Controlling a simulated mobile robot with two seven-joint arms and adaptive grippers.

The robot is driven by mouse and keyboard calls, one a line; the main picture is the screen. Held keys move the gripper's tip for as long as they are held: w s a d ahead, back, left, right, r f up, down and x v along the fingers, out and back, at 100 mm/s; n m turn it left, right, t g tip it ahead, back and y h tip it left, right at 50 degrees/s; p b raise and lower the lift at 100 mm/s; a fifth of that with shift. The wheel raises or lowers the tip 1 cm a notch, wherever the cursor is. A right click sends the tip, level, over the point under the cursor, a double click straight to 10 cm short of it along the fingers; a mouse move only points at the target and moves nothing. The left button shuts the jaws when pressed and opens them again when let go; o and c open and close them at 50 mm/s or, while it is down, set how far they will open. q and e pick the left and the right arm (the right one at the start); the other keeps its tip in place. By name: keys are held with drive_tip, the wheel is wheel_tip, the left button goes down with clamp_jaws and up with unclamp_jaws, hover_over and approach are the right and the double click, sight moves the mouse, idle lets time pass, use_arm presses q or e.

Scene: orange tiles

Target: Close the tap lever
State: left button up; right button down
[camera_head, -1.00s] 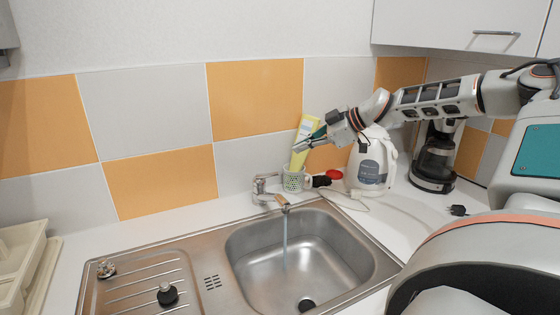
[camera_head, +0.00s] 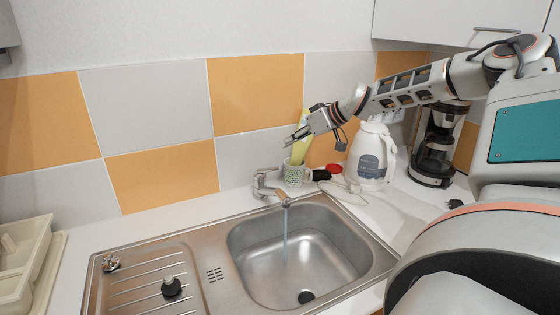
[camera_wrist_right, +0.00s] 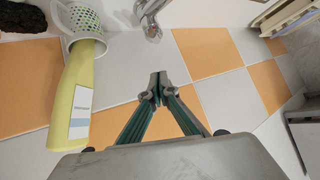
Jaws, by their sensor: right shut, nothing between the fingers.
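The chrome tap (camera_head: 262,188) stands behind the sink basin, and its spout (camera_head: 282,198) reaches over it. Water (camera_head: 285,238) runs from the spout into the basin. The tap also shows at the top of the right wrist view (camera_wrist_right: 150,18). The lever's exact position is too small to tell in the head view. My right gripper (camera_head: 288,142) is above and to the right of the tap, in front of the wall tiles, and does not touch it. In the right wrist view its fingertips (camera_wrist_right: 158,88) are together and empty. My left gripper is not in view.
A white patterned mug (camera_head: 294,174) holding a yellow tube (camera_head: 300,150) stands right of the tap, close under my right gripper. A white kettle (camera_head: 371,160) and a coffee maker (camera_head: 436,150) stand further right. The steel sink (camera_head: 215,250) has a drainer left of the basin.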

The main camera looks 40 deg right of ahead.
sight(271, 169)
drive_tip(key=f, duration=0.2)
drive_tip(key=w+a+f, duration=0.1)
drive_tip(key=f, duration=0.1)
drive_tip(key=w+f, duration=0.1)
drive_tip(key=f, duration=0.1)
drive_tip(key=shift+a+f, duration=0.3)
drive_tip(key=shift+a, duration=0.05)
drive_tip(key=shift+s+d+f+t+y+b, duration=0.15)
drive_tip(key=shift+s+f+t+y+b, duration=0.2)
drive_tip(key=shift+f+t+b, duration=0.45)
drive_tip(key=shift+s+d+f+t+y+b, duration=0.1)
drive_tip(key=shift+s+f+t+y+b, duration=0.25)
drive_tip(key=shift+t+b, duration=0.7)
drive_tip(key=shift+f, duration=0.1)
